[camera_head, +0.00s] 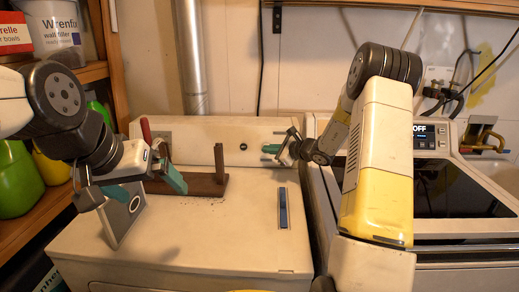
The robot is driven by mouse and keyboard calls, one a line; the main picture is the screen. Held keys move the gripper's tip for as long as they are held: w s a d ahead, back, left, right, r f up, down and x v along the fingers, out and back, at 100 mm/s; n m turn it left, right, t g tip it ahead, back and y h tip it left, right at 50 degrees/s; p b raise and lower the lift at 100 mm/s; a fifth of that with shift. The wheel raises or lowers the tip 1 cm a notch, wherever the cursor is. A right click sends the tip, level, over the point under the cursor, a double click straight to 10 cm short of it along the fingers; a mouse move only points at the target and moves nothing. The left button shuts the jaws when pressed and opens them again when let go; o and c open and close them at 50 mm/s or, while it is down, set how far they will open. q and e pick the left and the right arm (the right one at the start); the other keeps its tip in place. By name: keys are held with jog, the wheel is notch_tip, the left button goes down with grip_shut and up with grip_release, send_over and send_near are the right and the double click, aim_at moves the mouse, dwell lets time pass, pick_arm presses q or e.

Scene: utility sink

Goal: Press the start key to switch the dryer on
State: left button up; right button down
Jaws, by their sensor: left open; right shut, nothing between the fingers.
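A white top-panelled machine (250,255) stands in the middle, with a low back panel (225,130) carrying a small dark round knob (243,147). A dark-topped machine (455,190) on the right has a small display (422,129) reading OFF, with small marks below it. I cannot tell for certain which part is the start key. My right gripper (271,152) is shut and empty, its green fingertips close in front of the back panel, right of the knob. Contact is unclear. My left gripper (144,187) is open and empty above the left of the white top.
A brown wooden piece (207,184) with an upright post lies behind my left gripper. A grey plate (122,218) stands tilted below that gripper. A blue strip (283,208) lies on the right. Shelves (93,72) with tubs flank the left. The white top's front middle is clear.

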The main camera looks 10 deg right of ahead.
jog(key=shift+w+d+f, duration=0.1)
jog(key=shift+w+f, duration=0.15)
jog(key=shift+w, duration=0.35)
dwell(1.6)
jog(key=shift+w+d+f, duration=0.1)
jog(key=shift+w, duration=0.25)
jog(key=shift+w+f, duration=0.15)
jog(key=shift+w, duration=0.2)
dwell(0.6)
jog(key=shift+s, duration=0.1)
jog(key=shift+s+r, duration=0.3)
jog(key=shift+s, duration=0.35)
jog(key=shift+s+a+r, duration=0.2)
jog(key=shift+s+r, duration=0.1)
jog(key=shift+s, duration=0.45)
jog(key=shift+s+a+r, duration=0.15)
jog(key=shift+s+r, duration=0.15)
jog(key=shift+s, duration=0.45)
jog(key=shift+s+a+r, duration=0.2)
jog(key=shift+s+r, duration=0.1)
jog(key=shift+s, duration=0.45)
